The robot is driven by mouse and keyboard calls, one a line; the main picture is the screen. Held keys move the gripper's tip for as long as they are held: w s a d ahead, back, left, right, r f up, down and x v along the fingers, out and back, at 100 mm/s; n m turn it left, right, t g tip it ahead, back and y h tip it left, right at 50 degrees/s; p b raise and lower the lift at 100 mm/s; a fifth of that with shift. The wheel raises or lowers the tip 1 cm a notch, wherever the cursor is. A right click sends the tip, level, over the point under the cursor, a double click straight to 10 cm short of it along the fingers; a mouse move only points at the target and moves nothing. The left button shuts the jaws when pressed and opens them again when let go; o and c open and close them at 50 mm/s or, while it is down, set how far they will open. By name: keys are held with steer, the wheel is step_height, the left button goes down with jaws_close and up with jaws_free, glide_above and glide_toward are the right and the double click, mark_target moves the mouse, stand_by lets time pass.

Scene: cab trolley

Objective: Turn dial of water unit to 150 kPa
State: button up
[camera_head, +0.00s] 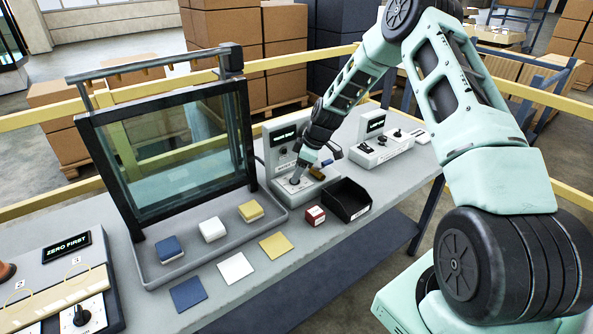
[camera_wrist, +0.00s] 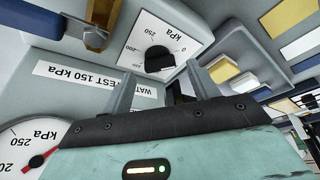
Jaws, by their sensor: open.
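The water unit (camera_head: 281,160) stands on the bench right of the glass panel. In the wrist view its black dial knob (camera_wrist: 160,59) sits on a white scale plate (camera_wrist: 138,30) marked in kPa, seen upside down. My gripper (camera_wrist: 160,70) is open, its two fingers apart near the knob, one to each side in the picture; I cannot tell whether they touch it. A label (camera_wrist: 95,82) reading "150 kPa" is partly covered by a finger. A round gauge (camera_wrist: 25,140) with a red needle is cut off at lower left.
A brass fitting (camera_wrist: 97,38) is close to the dial. A black bin (camera_head: 347,200) and a red block (camera_head: 315,215) lie in front of the unit. Another unit (camera_head: 380,152) stands to the right. The framed glass panel (camera_head: 175,150) rises to the left.

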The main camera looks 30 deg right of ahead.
steer(key=shift+x, duration=0.9)
steer(key=c, duration=1)
